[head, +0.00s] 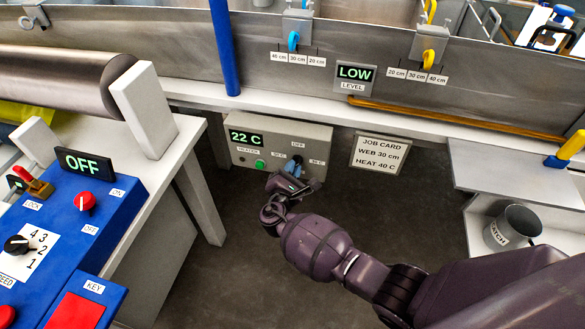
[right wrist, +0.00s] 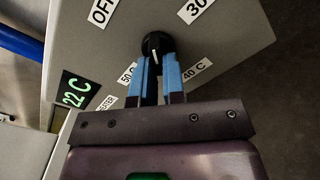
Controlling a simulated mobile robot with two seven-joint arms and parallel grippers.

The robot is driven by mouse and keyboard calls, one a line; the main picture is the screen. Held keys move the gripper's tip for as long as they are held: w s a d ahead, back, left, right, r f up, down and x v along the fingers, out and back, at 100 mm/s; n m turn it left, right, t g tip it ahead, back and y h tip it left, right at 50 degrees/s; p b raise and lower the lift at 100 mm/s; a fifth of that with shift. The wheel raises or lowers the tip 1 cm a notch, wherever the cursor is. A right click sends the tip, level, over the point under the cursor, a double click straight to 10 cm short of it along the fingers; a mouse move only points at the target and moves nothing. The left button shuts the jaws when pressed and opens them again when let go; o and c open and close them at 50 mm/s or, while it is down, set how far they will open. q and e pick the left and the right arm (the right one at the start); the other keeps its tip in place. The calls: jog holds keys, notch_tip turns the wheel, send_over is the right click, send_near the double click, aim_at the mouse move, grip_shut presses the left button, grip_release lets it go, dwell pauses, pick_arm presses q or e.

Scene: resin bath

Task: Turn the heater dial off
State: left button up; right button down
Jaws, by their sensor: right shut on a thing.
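The heater box (head: 240,160) is a grey panel under the tank, with a green 22 C display and a green lamp. Its black heater dial (right wrist: 157,46) shows in the right wrist view, ringed by labels OFF, 30, 40 C and 50 C. A short white mark on the dial faces down in that view, roughly between 50 C and 40 C and away from OFF. My right gripper (right wrist: 162,72) is shut on the dial, one blue finger on each side. In the head view the right gripper (head: 293,170) covers part of the dial. My left gripper is not in view.
A job card (head: 380,155) hangs right of the heater box. The blue control console (head: 60,225) with an OFF display stands at the left. A catch cup (head: 512,228) stands on a shelf at the right. The floor before the box is clear.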

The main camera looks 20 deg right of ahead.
jog(key=n, duration=0.2)
jog(key=n+p, duration=0.1)
jog(key=n, duration=0.2)
jog(key=n+p, duration=0.1)
jog(key=n, duration=0.1)
jog(key=shift+s+d+f+n, duration=0.1)
jog(key=shift+s+d+n, duration=0.1)
jog(key=shift+d+n, duration=0.1)
jog(key=shift+f, duration=0.1)
dwell(0.3)
jog(key=c, duration=1.2)
grip_release()
